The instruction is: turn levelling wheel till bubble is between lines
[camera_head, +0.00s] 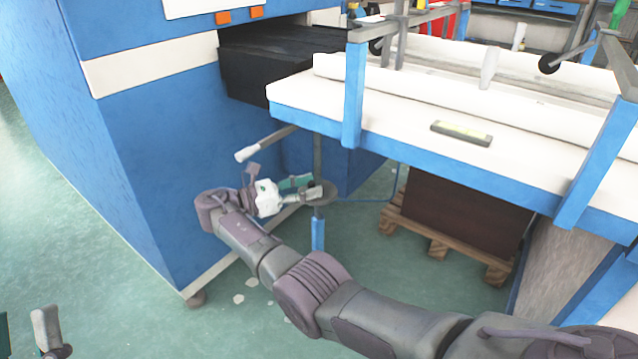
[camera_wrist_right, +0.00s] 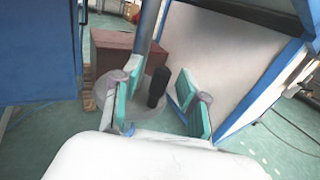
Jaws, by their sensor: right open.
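The levelling wheel is a grey disc (camera_head: 326,196) on an upright post below the table's left end. In the right wrist view the wheel (camera_wrist_right: 142,114) carries a dark upright knob (camera_wrist_right: 158,87). My right gripper (camera_head: 312,188) is open at the wheel. In the wrist view its teal fingers stand on either side of the knob, with gaps visible. A spirit level (camera_head: 462,133) with a yellow-green vial lies on the white tabletop; its bubble and lines are too small to make out. Part of my left gripper (camera_head: 44,328) shows at the lower left, cut off by the picture's edge.
The white table (camera_head: 300,88) with blue edges and posts overhangs the wheel. A large blue cabinet (camera_head: 150,150) stands to the left. A lever with a white handle (camera_head: 247,153) sticks out above my right gripper. A brown block (camera_head: 455,215) on a wooden pallet stands behind.

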